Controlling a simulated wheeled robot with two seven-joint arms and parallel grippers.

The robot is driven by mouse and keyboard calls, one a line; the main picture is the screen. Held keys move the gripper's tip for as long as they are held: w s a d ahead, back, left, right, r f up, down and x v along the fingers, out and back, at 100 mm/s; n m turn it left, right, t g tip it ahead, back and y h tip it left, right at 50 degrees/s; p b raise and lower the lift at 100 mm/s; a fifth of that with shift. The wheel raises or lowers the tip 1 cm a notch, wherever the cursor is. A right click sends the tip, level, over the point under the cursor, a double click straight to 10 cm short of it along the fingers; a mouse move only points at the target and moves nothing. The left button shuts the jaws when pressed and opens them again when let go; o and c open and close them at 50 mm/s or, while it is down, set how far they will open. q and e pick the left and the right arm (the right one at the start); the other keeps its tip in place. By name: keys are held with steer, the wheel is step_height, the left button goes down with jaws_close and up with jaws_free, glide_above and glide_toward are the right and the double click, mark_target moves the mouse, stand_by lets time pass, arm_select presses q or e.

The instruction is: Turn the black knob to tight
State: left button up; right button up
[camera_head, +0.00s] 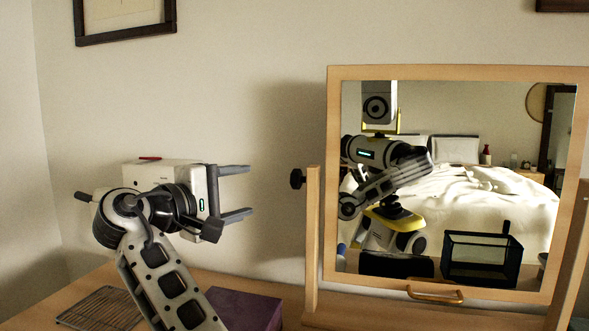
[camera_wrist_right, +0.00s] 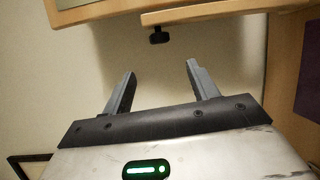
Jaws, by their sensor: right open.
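The black knob (camera_head: 297,179) sticks out from the left side of the mirror's wooden post (camera_head: 312,240). In the right wrist view the knob (camera_wrist_right: 158,36) lies beyond the fingertips, roughly in line with the gap between them. My right gripper (camera_head: 249,192) is open and empty, its two fingers pointing right toward the knob, with a clear gap between. It also shows open in the right wrist view (camera_wrist_right: 160,70). Nothing touches the knob. My left gripper is not directly in view.
A tilting mirror (camera_head: 455,72) in a wooden frame stands on the wooden dresser, reflecting a bed and my own body. A purple box (camera_head: 245,309) and a wire rack (camera_head: 102,309) lie below my right arm. The wall behind is close; the space between gripper and knob is free.

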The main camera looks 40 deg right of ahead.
mark_target(295, 179)
arm_select(q)
steer(key=shift+a+r+p, duration=0.2)
steer(key=shift+r+p, duration=0.45)
steer(key=shift+p, duration=0.75)
arm_select(e)
steer(key=shift+x, duration=8)
steer(key=c, duration=1)
steer(key=shift+f+h+b, duration=0.3)
steer(key=shift+h+b, duration=0.2)
steer(key=shift+b, duration=0.55)
steer(key=shift+r, duration=0.25)
arm_select(q)
steer(key=shift+s+d+f, duration=0.15)
steer(key=shift+s+f, duration=0.05)
steer(key=shift+f, duration=0.3)
arm_select(e)
steer(key=o, duration=1)
